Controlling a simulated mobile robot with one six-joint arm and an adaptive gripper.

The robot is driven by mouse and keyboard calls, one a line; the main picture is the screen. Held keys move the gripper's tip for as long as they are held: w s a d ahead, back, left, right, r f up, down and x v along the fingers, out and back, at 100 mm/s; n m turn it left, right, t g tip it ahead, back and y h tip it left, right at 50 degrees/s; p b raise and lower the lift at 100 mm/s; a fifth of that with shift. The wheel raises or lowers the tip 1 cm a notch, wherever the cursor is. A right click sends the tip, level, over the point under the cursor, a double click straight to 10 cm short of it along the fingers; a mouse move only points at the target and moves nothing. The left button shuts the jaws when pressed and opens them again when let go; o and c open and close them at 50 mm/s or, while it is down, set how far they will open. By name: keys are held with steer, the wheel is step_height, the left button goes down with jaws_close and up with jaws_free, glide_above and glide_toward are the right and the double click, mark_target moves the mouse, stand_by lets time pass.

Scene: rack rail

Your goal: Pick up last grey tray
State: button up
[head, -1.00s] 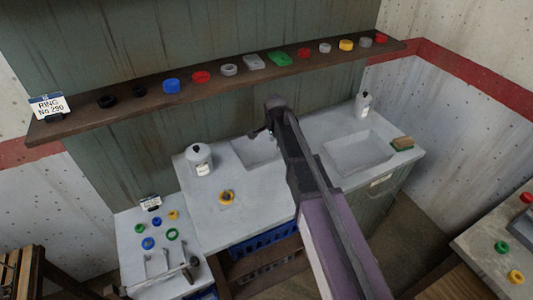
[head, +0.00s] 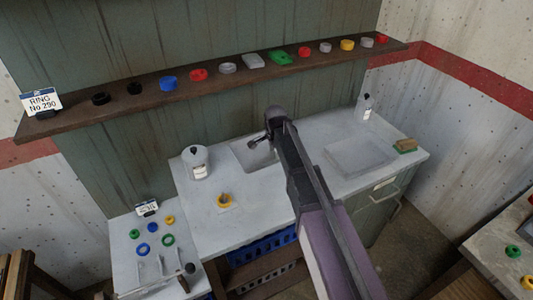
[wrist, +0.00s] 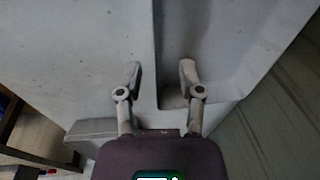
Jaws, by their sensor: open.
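In the head view, my gripper (head: 264,136) is over the back of the sink counter, below and in front of the shelf. It is well apart from the grey piece. The arm hides part of the counter.
The shelf (head: 140,101) also holds several coloured rings and a label card (head: 42,101). A side table (head: 505,235) stands at right.

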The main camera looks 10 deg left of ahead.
mark_target(275, 161)
steer(key=shift+f, duration=0.1)
steer(key=shift+w+f+b, duration=0.2)
steer(key=shift+f+b, duration=1.1)
steer(key=shift+w+f+b, duration=0.15)
steer(key=shift+f+b, duration=1.1)
steer(key=shift+b, duration=0.05)
steer(key=shift+c, duration=0.2)
jaws_close()
